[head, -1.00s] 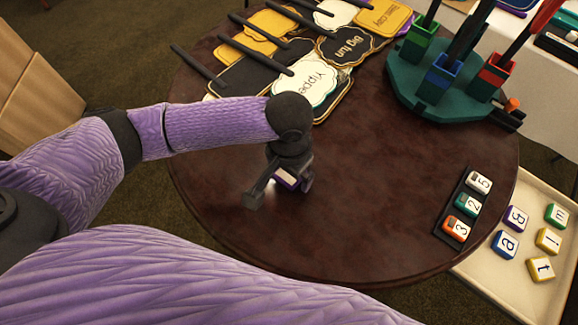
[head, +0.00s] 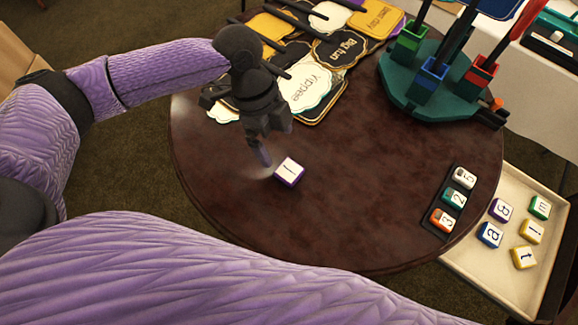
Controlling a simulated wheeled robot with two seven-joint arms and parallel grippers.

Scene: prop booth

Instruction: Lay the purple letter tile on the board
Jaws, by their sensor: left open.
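A purple letter tile (head: 289,172) with a white top and one dark letter lies flat on the dark round table (head: 350,200). My left gripper (head: 272,142) is open and empty, just up and left of this tile and apart from it. Another purple-sided tile (head: 501,209) lies in a cream tray (head: 487,278) at the right, among several letter tiles. A small dark rack (head: 437,233) with number tiles 3, 2 and 5 stands at the table's right edge. I cannot tell which of these is the board. My right gripper is out of view.
Party signs (head: 305,88) on dark handles lie at the back of the table, close to my left wrist. A green stand (head: 400,85) with coloured cups is at the back right. The middle and front of the tabletop are clear.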

